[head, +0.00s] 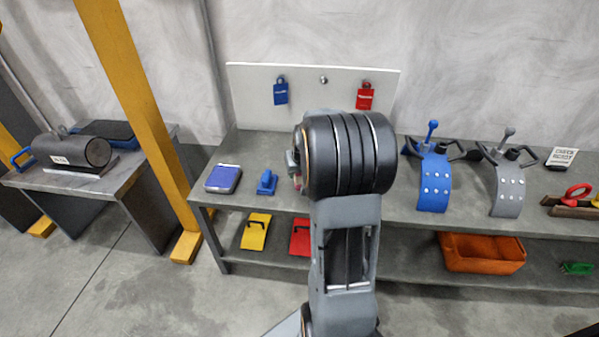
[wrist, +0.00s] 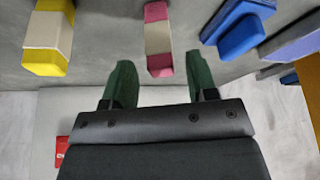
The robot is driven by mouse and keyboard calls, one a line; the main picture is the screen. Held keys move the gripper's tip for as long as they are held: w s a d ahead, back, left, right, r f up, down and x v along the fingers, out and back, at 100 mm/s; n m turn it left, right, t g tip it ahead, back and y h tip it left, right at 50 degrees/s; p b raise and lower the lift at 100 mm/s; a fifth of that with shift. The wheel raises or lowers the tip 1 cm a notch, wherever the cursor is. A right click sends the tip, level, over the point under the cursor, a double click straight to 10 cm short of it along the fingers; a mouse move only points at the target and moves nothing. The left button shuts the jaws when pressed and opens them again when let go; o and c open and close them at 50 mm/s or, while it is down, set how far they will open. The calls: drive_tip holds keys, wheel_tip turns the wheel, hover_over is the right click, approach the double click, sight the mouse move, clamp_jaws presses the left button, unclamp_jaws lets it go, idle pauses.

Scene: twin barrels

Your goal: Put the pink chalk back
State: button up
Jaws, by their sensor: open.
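The pink chalk (wrist: 158,40), a pink stick with a pale band around its middle, lies on the grey bench at the top of the wrist view. My gripper (wrist: 158,75) is open, with its two green fingers apart. The near pink end shows between the fingertips, one finger to each side, with gaps and no visible contact. How far the fingertips are above or short of it, I cannot tell. In the head view my arm hides the chalk and the fingers.
A yellow piece with a pale band (wrist: 48,35) lies left of the chalk in the wrist view. A blue piece (wrist: 240,28) lies to its right. A blue-topped box (head: 223,178) stands near the bench's left end. A white panel (head: 300,92) with hanging tags rises behind.

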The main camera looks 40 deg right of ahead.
drive_tip(key=p+v, duration=0.3)
drive_tip(key=v, duration=0.7)
drive_tip(key=s+a+n, duration=0.2)
drive_tip(key=s+a, duration=0.4)
drive_tip(key=a, duration=0.4)
drive_tip(key=s+a+n+g+y, duration=0.1)
drive_tip(key=s+a+n, duration=0.1)
drive_tip(key=s+a, duration=0.5)
drive_tip(key=a, duration=0.4)
drive_tip(key=shift+a+f+y, duration=0.2)
drive_tip(key=shift+f+y, duration=0.05)
drive_tip(key=shift+y, duration=0.05)
wheel_tip(320, 180, up, 29)
drive_tip(key=p, duration=2.6)
drive_tip(key=shift+a+p, duration=0.2)
drive_tip(key=shift+p, duration=0.2)
